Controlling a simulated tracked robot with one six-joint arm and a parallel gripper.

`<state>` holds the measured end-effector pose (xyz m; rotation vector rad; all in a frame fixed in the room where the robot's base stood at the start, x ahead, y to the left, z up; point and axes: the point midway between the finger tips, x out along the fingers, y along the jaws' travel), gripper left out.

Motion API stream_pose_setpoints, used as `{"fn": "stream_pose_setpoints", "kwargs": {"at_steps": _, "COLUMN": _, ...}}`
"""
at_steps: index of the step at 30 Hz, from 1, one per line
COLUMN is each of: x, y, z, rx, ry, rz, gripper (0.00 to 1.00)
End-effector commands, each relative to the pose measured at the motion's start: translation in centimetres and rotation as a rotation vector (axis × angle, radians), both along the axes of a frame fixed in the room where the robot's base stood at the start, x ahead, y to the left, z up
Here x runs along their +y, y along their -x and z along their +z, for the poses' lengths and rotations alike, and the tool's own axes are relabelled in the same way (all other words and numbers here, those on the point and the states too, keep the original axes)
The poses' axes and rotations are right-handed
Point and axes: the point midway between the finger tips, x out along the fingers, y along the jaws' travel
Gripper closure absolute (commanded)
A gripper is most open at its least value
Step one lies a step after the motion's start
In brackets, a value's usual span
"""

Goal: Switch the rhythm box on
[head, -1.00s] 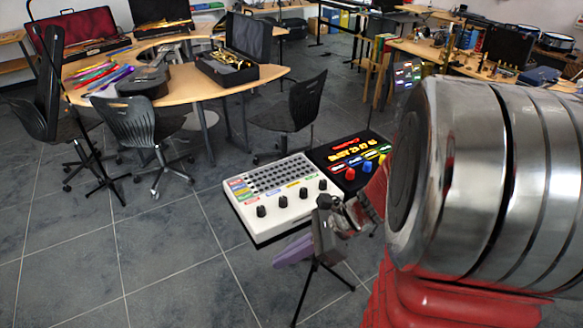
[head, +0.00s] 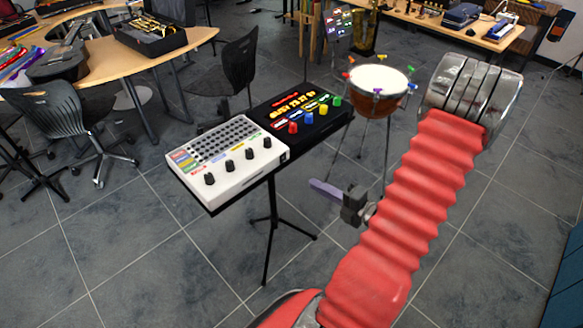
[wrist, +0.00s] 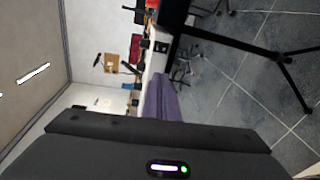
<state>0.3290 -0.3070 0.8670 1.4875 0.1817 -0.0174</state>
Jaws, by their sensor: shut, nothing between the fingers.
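A white box (head: 229,158) with a grid of dark pads, coloured labels and a row of black knobs, most likely the rhythm box, lies on a black stand. A small black switch-like part (head: 284,157) shows on its right side face. In the wrist view, a pale side face carries a dark part (wrist: 160,47), probably the same one; its position is too small to read. My gripper (head: 314,184) is shut and empty, its purple fingers pointing left, below and right of the box and apart from it. The purple fingers also show in the wrist view (wrist: 161,99).
A black box (head: 326,115) with lit yellow characters and coloured buttons adjoins the white box. A drum (head: 378,82) stands behind on thin legs. The stand's tripod (head: 268,218) spreads below the box. A chair (head: 232,75) stands behind. Floor at front left is clear.

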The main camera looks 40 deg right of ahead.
Motion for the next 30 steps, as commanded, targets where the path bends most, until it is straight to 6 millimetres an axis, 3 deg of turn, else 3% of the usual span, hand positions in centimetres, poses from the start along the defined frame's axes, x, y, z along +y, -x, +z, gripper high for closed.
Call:
{"fn": "stream_pose_setpoints", "kwargs": {"at_steps": 5, "x": -1.7, "y": 1.1, "z": -1.0, "rx": -0.006, "ry": -0.075, "rz": -0.084, "gripper": 1.0}}
{"fn": "stream_pose_setpoints", "kwargs": {"at_steps": 17, "x": -1.6, "y": 0.9, "z": -1.0, "rx": -0.006, "ry": -0.075, "rz": -0.083, "gripper": 1.0}}
{"fn": "stream_pose_setpoints", "kwargs": {"at_steps": 30, "x": -1.5, "y": -2.6, "z": -1.4, "rx": -0.006, "ry": -0.073, "rz": -0.079, "gripper": 1.0}}
